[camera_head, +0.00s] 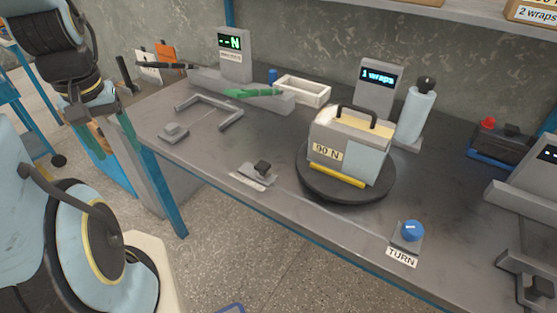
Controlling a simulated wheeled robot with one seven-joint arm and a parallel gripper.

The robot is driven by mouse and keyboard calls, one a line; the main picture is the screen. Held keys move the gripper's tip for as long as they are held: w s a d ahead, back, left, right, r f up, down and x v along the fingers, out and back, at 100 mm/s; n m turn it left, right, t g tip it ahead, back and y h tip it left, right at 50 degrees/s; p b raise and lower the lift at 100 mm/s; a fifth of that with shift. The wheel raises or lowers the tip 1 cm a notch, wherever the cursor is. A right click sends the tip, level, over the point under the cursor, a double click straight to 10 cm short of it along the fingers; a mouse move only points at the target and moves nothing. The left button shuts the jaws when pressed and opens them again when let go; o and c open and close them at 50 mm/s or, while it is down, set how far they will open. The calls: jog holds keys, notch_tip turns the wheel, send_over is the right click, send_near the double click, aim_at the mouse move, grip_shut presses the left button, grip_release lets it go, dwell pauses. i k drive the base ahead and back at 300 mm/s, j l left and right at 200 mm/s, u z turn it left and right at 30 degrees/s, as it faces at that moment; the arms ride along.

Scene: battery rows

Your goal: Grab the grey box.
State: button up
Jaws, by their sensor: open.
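The grey box (325,137) sits upright on a round black turntable (345,191) toward the right of the bench. It has a cream top, a dark carrying handle (357,115), a "90 N" label, a pale blue panel and a yellow strip along its lower front edge. My gripper (111,140) is at the upper left, beside the bench's left end, pointing down. It is open and well apart from the box.
A "1 wraps" display (378,76) and a pale blue roll (414,115) stand behind the box. A blue knob (411,231) marked TURN is at the front edge. A white tray (302,91), a green tool (253,92) and a grey bracket (209,102) lie farther left.

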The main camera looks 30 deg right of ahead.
aim_at(356, 145)
jog(key=l+z, duration=0.2)
jog(key=z, duration=0.15)
jog(key=i+l+z, duration=0.1)
jog(key=z, duration=0.25)
jog(key=i+l+z, duration=0.1)
jog(key=z, duration=0.3)
